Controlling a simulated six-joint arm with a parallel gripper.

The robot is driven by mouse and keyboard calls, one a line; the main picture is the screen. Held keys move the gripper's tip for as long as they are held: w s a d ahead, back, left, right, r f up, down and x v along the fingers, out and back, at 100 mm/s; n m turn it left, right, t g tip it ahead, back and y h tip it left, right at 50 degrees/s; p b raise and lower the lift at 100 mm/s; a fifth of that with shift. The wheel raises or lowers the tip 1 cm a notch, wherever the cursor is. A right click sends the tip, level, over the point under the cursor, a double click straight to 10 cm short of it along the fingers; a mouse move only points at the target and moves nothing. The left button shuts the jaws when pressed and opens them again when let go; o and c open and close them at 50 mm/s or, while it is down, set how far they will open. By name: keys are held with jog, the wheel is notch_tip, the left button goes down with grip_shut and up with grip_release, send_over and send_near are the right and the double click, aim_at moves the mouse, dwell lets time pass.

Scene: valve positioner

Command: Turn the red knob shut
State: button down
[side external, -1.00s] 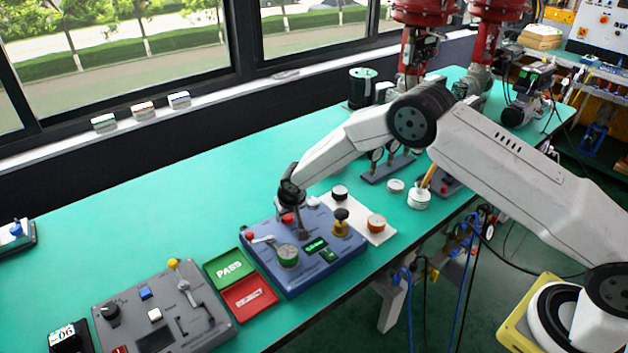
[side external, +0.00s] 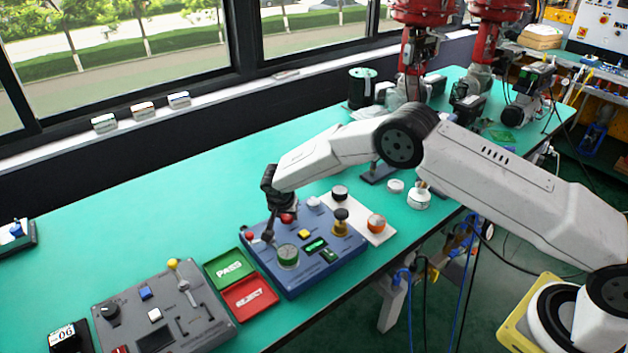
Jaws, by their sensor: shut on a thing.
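The blue valve positioner box (side external: 320,268) stands on the green bench. On its top, a red knob (side external: 249,235) sits at the left end of a short grey lever, and another red knob (side external: 287,218) sits near the back edge. My gripper (side external: 267,236) points down over the box's left part, just right of the left red knob. Its fingertips are at the lever and look shut on it. They hide most of the lever, so the exact grip is unclear. The back red knob is just right of my gripper, apart from the fingertips.
The box top also carries a green dial (side external: 288,256), a yellow button (side external: 304,234), a lit display (side external: 316,245) and a brass-and-black knob (side external: 341,222). Green PASS (side external: 229,268) and red REJECT (side external: 250,298) trays lie left of it. Bare bench (side external: 150,225) lies behind left.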

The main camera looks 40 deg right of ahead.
aim_at(283, 230)
jog(key=shift+m+g, duration=0.3)
jog(key=shift+m, duration=0.5)
jog(key=shift+c, duration=0.9)
grip_release()
jog(key=shift+r, duration=0.1)
jog(key=v, duration=0.7)
jog(key=shift+a+r, duration=0.25)
jog(key=shift+s, duration=0.15)
